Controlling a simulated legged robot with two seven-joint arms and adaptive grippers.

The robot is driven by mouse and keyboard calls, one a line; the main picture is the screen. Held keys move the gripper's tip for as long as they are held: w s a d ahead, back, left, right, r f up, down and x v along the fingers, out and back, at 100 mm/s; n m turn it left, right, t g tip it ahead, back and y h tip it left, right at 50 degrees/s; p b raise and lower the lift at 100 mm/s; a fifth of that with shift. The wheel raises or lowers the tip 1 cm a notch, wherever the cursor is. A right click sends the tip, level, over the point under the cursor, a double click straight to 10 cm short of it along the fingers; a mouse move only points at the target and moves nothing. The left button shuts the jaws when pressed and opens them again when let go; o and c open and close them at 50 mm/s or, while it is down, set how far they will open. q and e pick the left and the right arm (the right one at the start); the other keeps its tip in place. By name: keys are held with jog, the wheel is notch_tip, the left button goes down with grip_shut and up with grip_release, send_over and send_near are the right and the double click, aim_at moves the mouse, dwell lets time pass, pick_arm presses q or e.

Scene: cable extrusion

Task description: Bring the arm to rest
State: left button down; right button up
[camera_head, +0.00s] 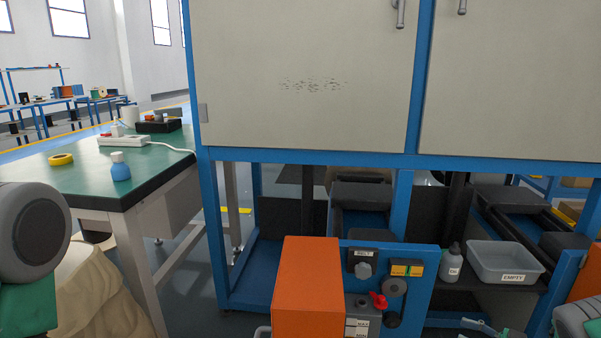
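A machine with a blue frame (300,157) and pale doors (300,70) stands ahead. An orange box (308,285), a red handle (378,300), a bottle (452,265) and a grey bin (506,262) are low in front. A green-topped table (85,185) stands left.

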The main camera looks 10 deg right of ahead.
jog(key=a+f+m+t+h, duration=0.2)
jog(key=a+f+m+h, duration=0.4)
jog(key=m+h, duration=0.15)
jog(key=s+a+f+m+g+h, duration=0.1)
jog(key=s+a+f+g+h, duration=0.1)
jog(key=s+a+g, duration=0.45)
jog(key=s+a+f+m+g+h, duration=0.1)
jog(key=s+a+m+h, duration=0.2)
jog(key=s, duration=0.7)
jog(key=s+a+r+n+g, duration=0.1)
jog(key=s+a+r+g, duration=0.15)
jog(key=s, duration=0.55)
jog(key=s+a+r+n+g, duration=0.1)
jog(key=s+r+g, duration=0.15)
jog(key=s, duration=0.55)
notch_tip(320, 180, up, 18)
jog(key=s+p, duration=0.1)
jog(key=p, duration=1.7)
jog(key=shift+s+d+h, duration=0.15)
jog(key=shift+s+h, duration=0.05)
jog(key=shift+h, duration=0.25)
